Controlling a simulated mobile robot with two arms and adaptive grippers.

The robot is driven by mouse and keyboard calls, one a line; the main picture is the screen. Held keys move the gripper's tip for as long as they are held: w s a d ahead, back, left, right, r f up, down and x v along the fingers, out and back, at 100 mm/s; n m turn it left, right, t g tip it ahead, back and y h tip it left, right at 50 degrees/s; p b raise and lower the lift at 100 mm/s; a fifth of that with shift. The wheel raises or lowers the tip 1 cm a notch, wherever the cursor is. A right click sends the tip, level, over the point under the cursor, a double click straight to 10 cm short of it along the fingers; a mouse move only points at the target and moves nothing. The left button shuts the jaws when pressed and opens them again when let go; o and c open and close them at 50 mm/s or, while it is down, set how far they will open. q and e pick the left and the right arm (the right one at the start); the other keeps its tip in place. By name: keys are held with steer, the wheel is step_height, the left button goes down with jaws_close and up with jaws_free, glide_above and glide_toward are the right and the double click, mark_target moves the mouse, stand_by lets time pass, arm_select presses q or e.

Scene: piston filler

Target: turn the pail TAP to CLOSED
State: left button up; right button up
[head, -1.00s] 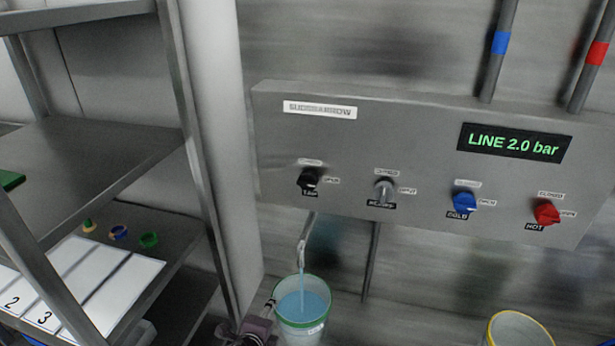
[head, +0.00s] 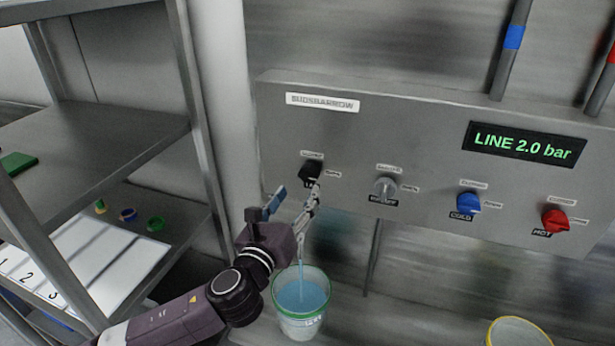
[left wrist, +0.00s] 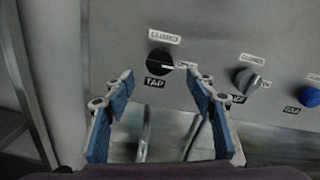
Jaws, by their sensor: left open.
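The black TAP knob (head: 311,172) is at the left end of the grey panel, and it also shows in the left wrist view (left wrist: 160,62). Its CLOSED label is above it and another label is to its right. Its bar appears to lie roughly sideways, toward the right label. My left gripper (head: 295,198) is open and empty, just in front of and below the knob. In the left wrist view its blue-padded fingers (left wrist: 160,85) stand apart, below the knob on either side. Blue liquid runs into the green-rimmed pail (head: 300,318) below. My right gripper is not in view.
To the right on the panel (head: 410,118) are a grey knob (head: 386,187), a blue COLD knob (head: 468,202) and a red HOT knob (head: 555,219). The display reads LINE 2.0 bar. A metal shelf (head: 90,150) stands left. A yellow-rimmed pail (head: 520,332) is at lower right.

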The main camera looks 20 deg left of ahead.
mark_target(308, 176)
arm_select(q)
steer(key=shift+w+d+p, duration=0.1)
steer(key=shift+w+p, duration=0.85)
steer(key=shift+w, duration=2.9)
steer(key=c, duration=1.2)
